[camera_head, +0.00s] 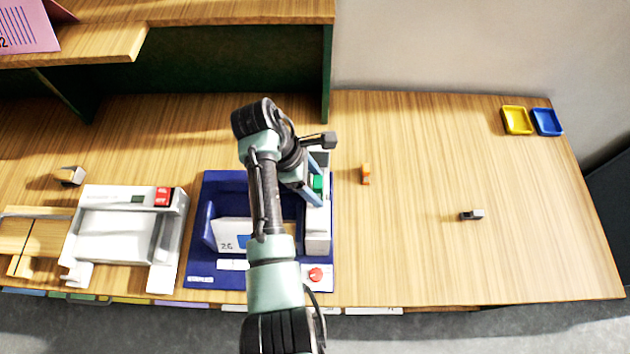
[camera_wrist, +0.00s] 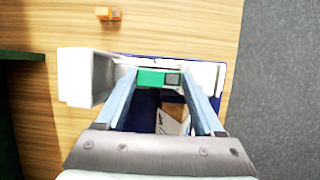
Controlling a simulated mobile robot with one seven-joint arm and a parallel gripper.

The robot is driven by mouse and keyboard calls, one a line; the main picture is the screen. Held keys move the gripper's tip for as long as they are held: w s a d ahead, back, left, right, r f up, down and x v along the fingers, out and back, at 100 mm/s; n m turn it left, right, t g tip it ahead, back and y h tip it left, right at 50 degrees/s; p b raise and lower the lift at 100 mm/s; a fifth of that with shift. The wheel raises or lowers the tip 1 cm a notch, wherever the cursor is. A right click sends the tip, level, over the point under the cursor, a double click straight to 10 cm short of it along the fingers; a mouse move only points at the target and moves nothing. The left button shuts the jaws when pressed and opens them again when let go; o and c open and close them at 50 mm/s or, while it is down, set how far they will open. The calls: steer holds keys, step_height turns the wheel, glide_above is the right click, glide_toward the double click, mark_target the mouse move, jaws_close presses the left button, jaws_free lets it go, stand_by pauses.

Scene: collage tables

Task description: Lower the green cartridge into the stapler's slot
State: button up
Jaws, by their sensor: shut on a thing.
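The green cartridge (camera_head: 317,183) is between the fingers of my gripper (camera_head: 311,186), which is shut on it. In the wrist view the green cartridge (camera_wrist: 151,78) has a grey end piece and spans the fingertips (camera_wrist: 160,80). The white stapler (camera_head: 318,235) stands on the right side of a dark blue base (camera_head: 208,270). In the wrist view the stapler (camera_wrist: 80,76) lies behind and around the fingertips. The cartridge is over the stapler's body; its slot is hidden, and I cannot tell whether the cartridge touches it.
A red button (camera_head: 316,274) is at the base's front right. A white machine (camera_head: 115,238) stands left. An orange block (camera_head: 366,174) and a small grey-black piece (camera_head: 472,215) lie right. Yellow (camera_head: 517,120) and blue (camera_head: 547,121) trays are at the far right. The right tabletop is mostly clear.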

steer(key=shift+w, duration=0.1)
steer(key=o, duration=1)
steer(key=shift+f, duration=0.1)
steer(key=shift+a+r, duration=0.15)
steer(key=shift+r, duration=0.15)
steer(key=p+v, duration=0.3)
steer(key=v, duration=0.9)
steer(key=shift+r, duration=0.35)
